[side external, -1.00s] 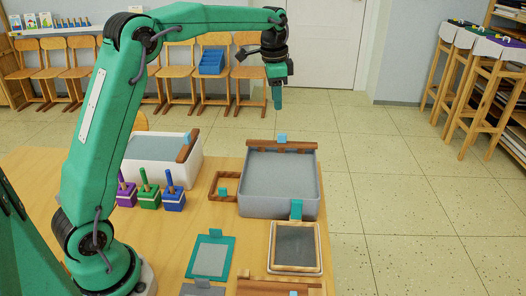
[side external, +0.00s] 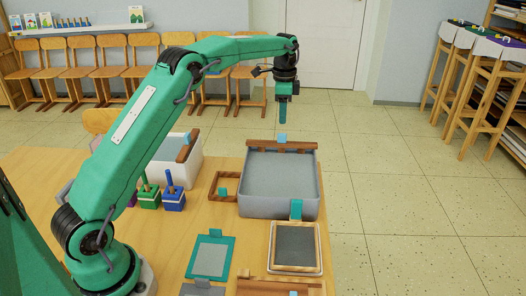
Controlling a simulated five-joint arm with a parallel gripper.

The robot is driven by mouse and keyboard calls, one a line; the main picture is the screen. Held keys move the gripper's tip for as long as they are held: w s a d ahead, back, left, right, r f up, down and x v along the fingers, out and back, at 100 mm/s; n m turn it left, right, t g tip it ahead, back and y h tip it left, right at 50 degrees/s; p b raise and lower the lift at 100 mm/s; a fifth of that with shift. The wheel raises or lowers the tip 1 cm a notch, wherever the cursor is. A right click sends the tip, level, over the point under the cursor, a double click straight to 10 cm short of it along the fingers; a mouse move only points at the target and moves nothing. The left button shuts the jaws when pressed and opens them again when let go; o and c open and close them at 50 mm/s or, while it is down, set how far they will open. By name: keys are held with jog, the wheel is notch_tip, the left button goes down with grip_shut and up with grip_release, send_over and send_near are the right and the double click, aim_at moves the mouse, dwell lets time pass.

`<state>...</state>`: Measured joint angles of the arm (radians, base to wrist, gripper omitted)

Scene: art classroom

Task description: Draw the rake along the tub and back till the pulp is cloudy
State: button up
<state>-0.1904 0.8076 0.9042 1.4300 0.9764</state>
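The grey tub (side external: 279,205) stands on the wooden table and holds grey pulp (side external: 278,172) with a smooth, even surface. A brown wooden rake (side external: 262,144) with a light blue grip block (side external: 282,138) lies across the far rim of the tub. My gripper (side external: 283,124) points down above the rake's block, apart from it. Its fingers look small and close together, and I cannot tell whether they are open. Nothing shows in its grip.
A white tub (side external: 183,172) with a second brown bar stands to the left, partly behind my arm. Green and blue stamps (side external: 173,198), a wooden frame (side external: 223,187), a teal-edged screen (side external: 211,258) and a framed dark screen (side external: 295,245) lie around the tub.

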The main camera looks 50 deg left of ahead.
aim_at(282, 134)
jog(key=shift+f, duration=3.65)
grip_shut()
